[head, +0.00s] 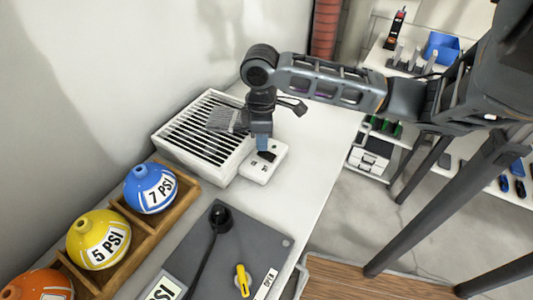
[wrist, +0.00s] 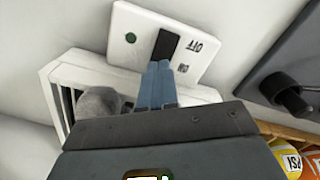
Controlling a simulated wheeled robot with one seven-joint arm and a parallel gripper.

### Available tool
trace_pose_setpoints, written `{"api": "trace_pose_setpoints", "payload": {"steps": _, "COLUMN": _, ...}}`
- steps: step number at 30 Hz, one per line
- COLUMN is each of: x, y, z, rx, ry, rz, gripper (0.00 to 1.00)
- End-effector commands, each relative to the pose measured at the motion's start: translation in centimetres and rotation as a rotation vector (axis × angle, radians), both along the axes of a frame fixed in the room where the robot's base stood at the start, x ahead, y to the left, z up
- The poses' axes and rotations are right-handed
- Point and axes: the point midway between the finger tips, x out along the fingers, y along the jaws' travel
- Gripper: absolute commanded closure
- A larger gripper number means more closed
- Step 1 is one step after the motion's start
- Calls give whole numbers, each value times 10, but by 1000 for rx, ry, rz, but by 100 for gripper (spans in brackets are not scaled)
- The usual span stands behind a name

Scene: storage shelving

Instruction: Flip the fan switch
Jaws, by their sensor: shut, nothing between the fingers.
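The fan switch (head: 263,163) is a small white box with a black rocker, on the white bench beside the vented fan unit (head: 205,137). In the wrist view the switch box (wrist: 188,62) shows OFF and ON labels, a dark rocker (wrist: 165,46) and a green dot. My gripper (head: 263,146) is shut and empty, pointing down over the switch. In the wrist view its blue fingertips (wrist: 159,66) are at the ON end of the rocker. I cannot tell whether they touch it.
A wooden rack (head: 185,190) holds blue, yellow and orange PSI balls. A grey panel (head: 225,258) with a black lever and a yellow valve handle lies in front. The bench right of the switch is clear. Shelves with a blue bin (head: 441,48) stand behind.

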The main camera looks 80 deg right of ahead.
Motion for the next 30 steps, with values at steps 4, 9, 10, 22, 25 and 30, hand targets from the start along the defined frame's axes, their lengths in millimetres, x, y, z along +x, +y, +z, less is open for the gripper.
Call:
{"api": "trace_pose_setpoints", "payload": {"steps": 4, "x": 0, "y": 0, "z": -3, "rx": 0, "ry": 0, "rz": 0, "gripper": 100}}
{"api": "trace_pose_setpoints", "payload": {"steps": 9, "x": 0, "y": 0, "z": -5, "rx": 0, "ry": 0, "rz": 0, "gripper": 100}}
{"api": "trace_pose_setpoints", "payload": {"steps": 10, "x": 0, "y": 0, "z": -6, "rx": 0, "ry": 0, "rz": 0, "gripper": 100}}
{"api": "trace_pose_setpoints", "payload": {"steps": 22, "x": 0, "y": 0, "z": -11, "rx": 0, "ry": 0, "rz": 0, "gripper": 100}}
{"api": "trace_pose_setpoints", "payload": {"steps": 25, "x": 0, "y": 0, "z": -12, "rx": 0, "ry": 0, "rz": 0, "gripper": 100}}
{"api": "trace_pose_setpoints", "payload": {"steps": 30, "x": 0, "y": 0, "z": -15, "rx": 0, "ry": 0, "rz": 0, "gripper": 100}}
